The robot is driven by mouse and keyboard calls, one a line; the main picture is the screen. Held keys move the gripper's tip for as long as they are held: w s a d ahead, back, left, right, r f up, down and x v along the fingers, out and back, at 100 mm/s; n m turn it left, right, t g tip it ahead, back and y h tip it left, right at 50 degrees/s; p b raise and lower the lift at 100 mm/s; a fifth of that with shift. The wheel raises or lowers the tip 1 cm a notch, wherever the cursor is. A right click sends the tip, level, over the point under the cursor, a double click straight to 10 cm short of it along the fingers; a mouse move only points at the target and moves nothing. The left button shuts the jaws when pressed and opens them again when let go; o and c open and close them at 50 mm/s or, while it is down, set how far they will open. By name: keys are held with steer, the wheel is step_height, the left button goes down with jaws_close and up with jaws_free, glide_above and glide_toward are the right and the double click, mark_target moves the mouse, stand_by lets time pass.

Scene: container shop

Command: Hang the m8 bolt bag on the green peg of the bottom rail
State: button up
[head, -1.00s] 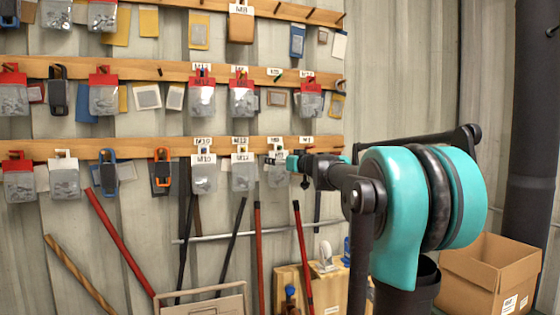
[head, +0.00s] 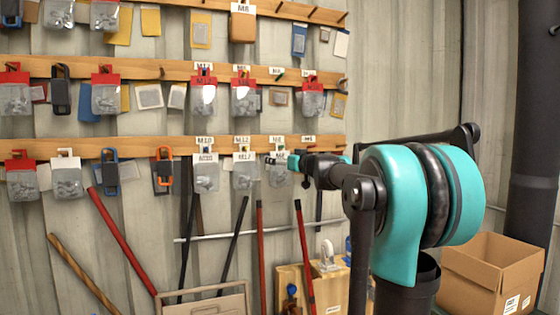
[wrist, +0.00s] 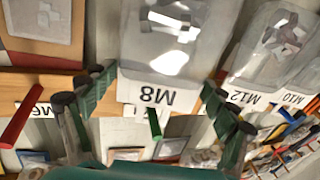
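The M8 bolt bag (wrist: 160,50), clear with a white M8 header, is upside down in the wrist view, between and beyond my fingertips. In the head view the bag (head: 278,176) hangs at the bottom rail (head: 130,147), partly hidden by my gripper. The green peg (wrist: 153,123) sticks out just beside the header edge in the wrist view; whether it passes through the header's hole is hard to tell. My gripper (wrist: 157,92) has its fingers spread either side of the header, apparently not pinching it. It also shows in the head view (head: 275,162).
The M12 bag (wrist: 265,45) hangs close beside the M8 bag. A red peg (wrist: 18,118) sticks out on the other side. More bags hang on the rails above. Handles lean below, and an open cardboard box (head: 490,270) stands at right.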

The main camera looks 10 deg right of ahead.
steer(key=shift+o, duration=0.7)
steer(key=v, duration=1.1)
steer(key=s+a+f+g, duration=0.3)
steer(key=s+f, duration=0.2)
steer(key=f, duration=0.5)
steer(key=s+a+f+g+h, duration=0.15)
steer(key=s+f, duration=0.25)
steer(key=f, duration=0.6)
steer(key=s+a+f+g, duration=0.3)
steer(key=s+a+f, duration=0.15)
steer(key=f, duration=0.55)
steer(key=s+d+f+m+g+h, duration=0.2)
steer(key=s+d+f+h, duration=0.1)
steer(key=s+f, duration=0.7)
steer(key=s+d+f+m+g+h, duration=0.2)
steer(key=s+d+f, duration=0.3)
steer(key=s+f, duration=0.5)
steer(key=shift+d+f+m+g+h, duration=0.35)
steer(key=shift+f+m+h, duration=0.25)
steer(key=shift+f+h, duration=0.15)
steer(key=shift+w, duration=0.1)
